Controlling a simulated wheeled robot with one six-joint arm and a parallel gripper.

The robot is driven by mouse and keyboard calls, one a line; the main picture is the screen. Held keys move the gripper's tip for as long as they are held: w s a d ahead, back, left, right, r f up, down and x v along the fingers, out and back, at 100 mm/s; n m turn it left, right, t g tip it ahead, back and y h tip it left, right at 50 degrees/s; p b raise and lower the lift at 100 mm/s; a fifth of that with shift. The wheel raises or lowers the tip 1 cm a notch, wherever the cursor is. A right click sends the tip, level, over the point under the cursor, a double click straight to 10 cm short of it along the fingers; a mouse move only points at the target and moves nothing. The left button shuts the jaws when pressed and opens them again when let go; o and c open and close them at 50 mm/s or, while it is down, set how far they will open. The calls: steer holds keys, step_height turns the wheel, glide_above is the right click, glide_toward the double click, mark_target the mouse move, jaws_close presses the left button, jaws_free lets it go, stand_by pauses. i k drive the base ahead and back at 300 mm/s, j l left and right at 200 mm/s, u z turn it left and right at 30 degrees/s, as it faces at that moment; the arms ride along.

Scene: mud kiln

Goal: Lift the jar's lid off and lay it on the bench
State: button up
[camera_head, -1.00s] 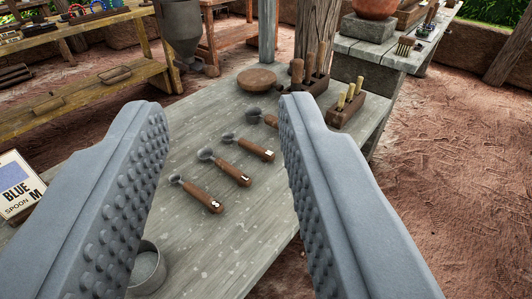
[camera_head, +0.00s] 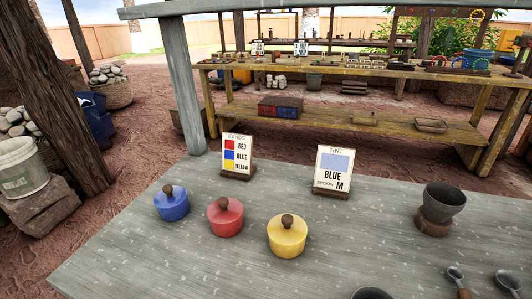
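Three small round jars stand in a row on the grey bench (camera_head: 330,240), each with a lid topped by a brown knob. The blue jar (camera_head: 172,208) is at the left, the red jar (camera_head: 225,222) in the middle and the yellow jar (camera_head: 287,242) at the right. All three are upright with their lids seated. The task does not name which jar, and the pictures do not mark one. My gripper is not in view now; none of its fingers show.
Behind the jars stand a bands card (camera_head: 238,157) and a tint card (camera_head: 333,172) reading BLUE, spoon M. A grey cup (camera_head: 444,203) sits on a wooden base at right. Spoons (camera_head: 457,282) lie lower right. A post (camera_head: 182,88) rises at the back edge. Bench before the jars is bare.

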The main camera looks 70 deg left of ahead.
mark_target(171, 197)
steer(key=u, duration=2.15)
